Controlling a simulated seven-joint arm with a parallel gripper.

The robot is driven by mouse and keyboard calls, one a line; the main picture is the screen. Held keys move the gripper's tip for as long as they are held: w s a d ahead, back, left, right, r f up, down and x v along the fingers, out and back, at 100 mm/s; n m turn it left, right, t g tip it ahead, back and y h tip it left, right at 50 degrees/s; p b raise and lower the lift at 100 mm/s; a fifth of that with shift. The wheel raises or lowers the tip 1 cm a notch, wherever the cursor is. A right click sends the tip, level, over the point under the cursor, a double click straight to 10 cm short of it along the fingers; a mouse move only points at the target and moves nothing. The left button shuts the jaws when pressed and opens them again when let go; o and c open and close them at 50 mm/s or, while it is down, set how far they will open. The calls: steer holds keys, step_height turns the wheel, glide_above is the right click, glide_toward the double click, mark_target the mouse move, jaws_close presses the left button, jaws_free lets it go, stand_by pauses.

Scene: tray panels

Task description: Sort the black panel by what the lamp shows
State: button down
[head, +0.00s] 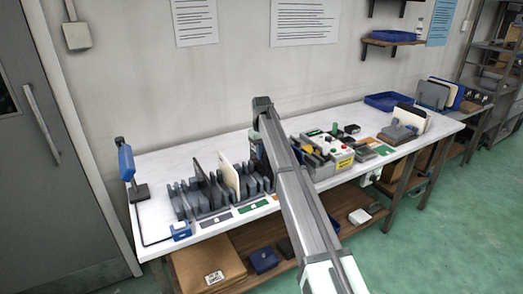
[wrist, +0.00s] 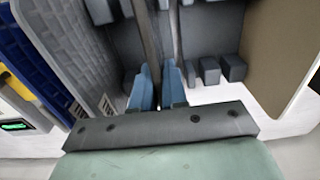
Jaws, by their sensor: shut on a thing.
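My gripper (wrist: 157,88) shows in the wrist view as two blue fingertips close together, shut on a thin dark panel (wrist: 150,38) seen nearly edge-on. I take it for the black panel; its faces barely show. In the head view, my arm hides the fingertips and most of what they hold, at the right end of the slotted grey rack (head: 212,208). A box with red and green knobs and a yellow label (head: 344,161) stands right of my arm. The wrist view shows a small green-lit window (wrist: 16,127) at the left; I cannot tell whether it is the lamp.
A cream panel (head: 229,176) stands in the rack left of my arm. Green (head: 252,208) and grey (head: 217,219) cards lie before the rack. A blue device on a stand (head: 126,160) is at the left end. Another rack (head: 398,133) and a blue tray (head: 386,101) are farther right.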

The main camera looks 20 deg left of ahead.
steer(key=shift+f, duration=0.5)
stand_by(0.9)
steer(key=c, duration=1.1)
jaws_free()
step_height(320, 180, up, 14)
steer(key=shift+f, duration=0.1)
